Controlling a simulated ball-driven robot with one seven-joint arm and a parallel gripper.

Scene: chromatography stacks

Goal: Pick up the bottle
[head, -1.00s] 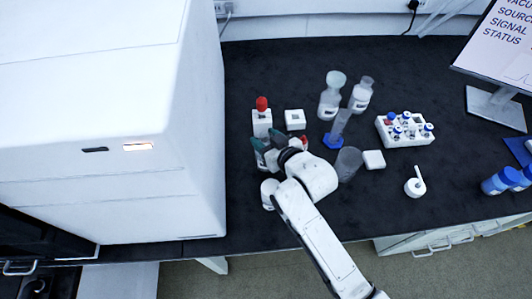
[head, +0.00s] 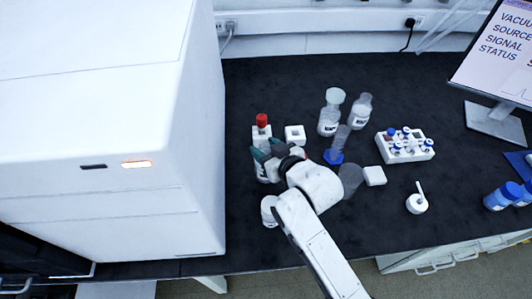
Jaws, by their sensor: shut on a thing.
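My gripper (head: 265,150), with dark green fingers, is at the left part of the black bench, near the large white instrument. It is shut on a pale bottle (head: 262,172), which shows only partly below the fingers. The wrist and fingers hide its top. I cannot tell whether its base touches the bench. A white bottle with a red cap (head: 262,121) stands just behind the gripper.
A white jar (head: 269,212) stands in front of the gripper. A clear beaker (head: 350,180), a blue-based cylinder (head: 335,156), a white block (head: 295,134) and two clear bottles (head: 330,113) stand nearby. A vial rack (head: 405,147) is to the right.

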